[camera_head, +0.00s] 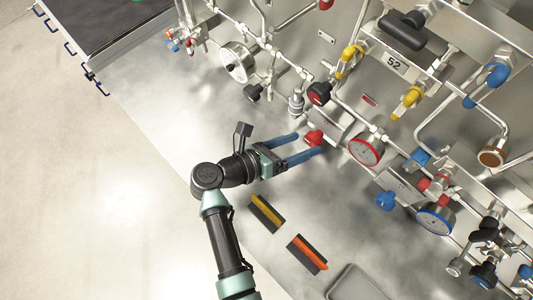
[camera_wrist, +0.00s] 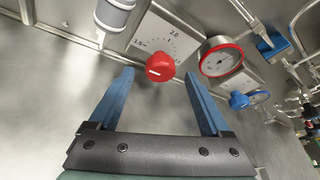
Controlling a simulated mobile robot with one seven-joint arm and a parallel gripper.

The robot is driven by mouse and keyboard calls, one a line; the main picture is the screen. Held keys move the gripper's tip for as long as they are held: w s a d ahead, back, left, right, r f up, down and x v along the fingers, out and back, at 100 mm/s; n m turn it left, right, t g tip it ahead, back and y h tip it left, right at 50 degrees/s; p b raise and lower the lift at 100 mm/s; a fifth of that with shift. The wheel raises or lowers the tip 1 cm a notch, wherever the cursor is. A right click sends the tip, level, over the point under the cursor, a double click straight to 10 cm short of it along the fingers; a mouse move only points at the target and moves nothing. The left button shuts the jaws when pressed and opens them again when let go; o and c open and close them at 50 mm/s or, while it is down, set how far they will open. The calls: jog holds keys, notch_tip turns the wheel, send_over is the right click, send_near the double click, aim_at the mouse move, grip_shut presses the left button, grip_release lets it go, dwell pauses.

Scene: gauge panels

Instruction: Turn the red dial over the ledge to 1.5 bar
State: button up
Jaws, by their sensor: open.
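The red dial (camera_head: 314,138) is a round knob on a pale scale plate fixed to the steel panel. In the wrist view the red dial (camera_wrist: 159,66) lies ahead, between the fingertips in the picture. A white mark shows on its lower left face. The scale plate (camera_wrist: 188,46) carries printed numbers, with 2.0 readable at the top. My gripper (camera_head: 307,144) has its blue fingers spread toward the dial; in the wrist view the open gripper (camera_wrist: 157,76) holds nothing. I cannot tell whether a finger touches the dial. A red-rimmed gauge (camera_head: 366,150) is to its right; its needle reading is too small to tell.
A blue dial (camera_head: 386,200) and a blue-rimmed gauge (camera_head: 435,219) are at lower right. A white-and-grey cylindrical fitting (camera_wrist: 114,14) and pipes stand close to the red dial's left. Yellow (camera_head: 266,213) and orange (camera_head: 308,254) handled items and a grey tray (camera_head: 357,284) lie on the steel surface.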

jog(key=b+v, duration=0.2)
jog(key=v, duration=0.8)
jog(key=shift+a+b, duration=0.2)
jog(key=shift+b, duration=0.1)
jog(key=shift+s, duration=0.1)
